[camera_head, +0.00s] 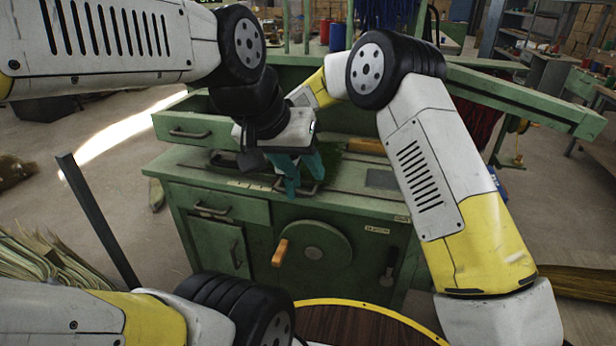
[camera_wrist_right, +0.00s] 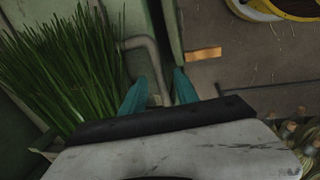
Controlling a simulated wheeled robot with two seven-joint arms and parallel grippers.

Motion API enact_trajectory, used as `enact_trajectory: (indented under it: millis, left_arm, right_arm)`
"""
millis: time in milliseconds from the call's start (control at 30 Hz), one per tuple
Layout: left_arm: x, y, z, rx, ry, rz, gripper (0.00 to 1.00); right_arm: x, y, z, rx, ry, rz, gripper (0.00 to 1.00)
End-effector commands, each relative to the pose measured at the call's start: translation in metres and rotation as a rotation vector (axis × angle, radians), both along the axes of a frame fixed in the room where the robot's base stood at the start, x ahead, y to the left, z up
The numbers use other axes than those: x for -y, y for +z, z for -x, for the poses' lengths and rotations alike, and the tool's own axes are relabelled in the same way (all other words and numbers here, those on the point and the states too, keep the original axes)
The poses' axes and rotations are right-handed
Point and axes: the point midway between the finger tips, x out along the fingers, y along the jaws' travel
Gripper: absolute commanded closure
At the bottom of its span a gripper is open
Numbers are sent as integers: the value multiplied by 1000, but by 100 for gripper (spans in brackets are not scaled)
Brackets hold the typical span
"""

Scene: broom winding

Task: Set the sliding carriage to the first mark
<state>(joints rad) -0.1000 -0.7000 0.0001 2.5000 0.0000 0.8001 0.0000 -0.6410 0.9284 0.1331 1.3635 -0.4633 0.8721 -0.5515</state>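The green bench machine (camera_head: 350,200) stands in front of me. A pale strip (camera_head: 250,185) with small marks lies along its front edge. My right gripper (camera_head: 300,180) points down at this edge with its two teal fingers apart. A grey bent bar handle (camera_head: 312,187), apparently the carriage's, is at the fingertips. In the right wrist view the bar (camera_wrist_right: 143,45) runs down between the fingers of the right gripper (camera_wrist_right: 160,82); contact is unclear. Green bristles (camera_wrist_right: 60,75) stand beside it. The carriage body is mostly hidden. My left gripper is not visible.
A round plate (camera_head: 318,250) with a wooden crank handle (camera_head: 280,252) is on the machine's front; the wooden handle also shows in the right wrist view (camera_wrist_right: 205,53). An open drawer (camera_head: 190,130) juts out at the left. A dark post (camera_head: 98,220) stands nearby.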

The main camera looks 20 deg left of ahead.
Motion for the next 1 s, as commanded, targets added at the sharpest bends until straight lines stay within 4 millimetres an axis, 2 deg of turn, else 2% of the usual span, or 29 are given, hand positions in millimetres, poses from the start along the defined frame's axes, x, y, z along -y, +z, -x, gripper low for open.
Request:
enact_trajectory:
  millis: [267, 367, 700, 833, 1000]
  left_arm:
    - [0, 0, 0, 0, 0, 0, 62]
    - [0, 0, 0, 0, 0, 0, 62]
    - [0, 0, 0, 0, 0, 0, 62]
    - [0, 0, 0, 0, 0, 0, 62]
    - [0, 0, 0, 0, 0, 0, 62]
  right_arm:
    - [0, 1, 0, 0, 0, 0, 64]
    - [0, 11, 2, 0, -1, 0, 64]
    - [0, 65, 11, 2, 0, -1, 64]
    - [0, 74, 14, 0, 0, 0, 64]
    - [0, 77, 15, -1, 0, 1, 64]
